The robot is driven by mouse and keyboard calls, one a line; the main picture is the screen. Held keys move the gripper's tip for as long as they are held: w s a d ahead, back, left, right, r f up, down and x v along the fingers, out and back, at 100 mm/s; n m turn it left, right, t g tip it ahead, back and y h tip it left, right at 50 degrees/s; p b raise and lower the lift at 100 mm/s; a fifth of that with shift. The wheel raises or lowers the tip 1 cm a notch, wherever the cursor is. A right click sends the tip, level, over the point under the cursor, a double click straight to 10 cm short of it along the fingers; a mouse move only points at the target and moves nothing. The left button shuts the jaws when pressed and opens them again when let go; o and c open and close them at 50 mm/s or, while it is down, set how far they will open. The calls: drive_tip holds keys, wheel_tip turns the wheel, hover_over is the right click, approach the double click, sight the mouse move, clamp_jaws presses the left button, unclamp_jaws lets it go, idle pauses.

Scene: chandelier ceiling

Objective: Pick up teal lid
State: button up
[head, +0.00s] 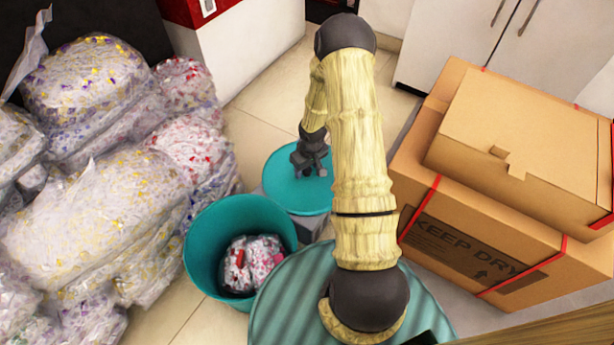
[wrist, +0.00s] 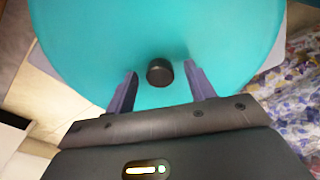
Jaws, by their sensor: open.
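The teal lid (head: 291,192) is a flat round disc lying on a grey support beyond the teal bin in the head view. In the wrist view the lid (wrist: 90,35) fills most of the picture, with a short dark round knob (wrist: 159,72) near its middle. My gripper (head: 309,158) is over the lid. In the wrist view my gripper (wrist: 160,88) is open, one finger on each side of the knob, with visible gaps to it. I cannot tell whether the fingertips touch the lid. In the head view the knob is hidden by my gripper.
A teal bin (head: 203,250) holding a clear bag of red scraps (head: 252,265) stands just in front of the lid. Stacked clear bags (head: 100,200) fill the left. Cardboard boxes (head: 480,220) stand at the right. Some tiled floor (head: 268,95) is bare behind the lid.

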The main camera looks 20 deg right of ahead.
sight(307, 170)
idle(0.3)
drive_tip(key=c, duration=1.1)
drive_tip(key=shift+c, duration=0.2)
wheel_tip(307, 170, up, 10)
drive_tip(key=p, duration=0.6)
drive_tip(key=shift+p, duration=0.3)
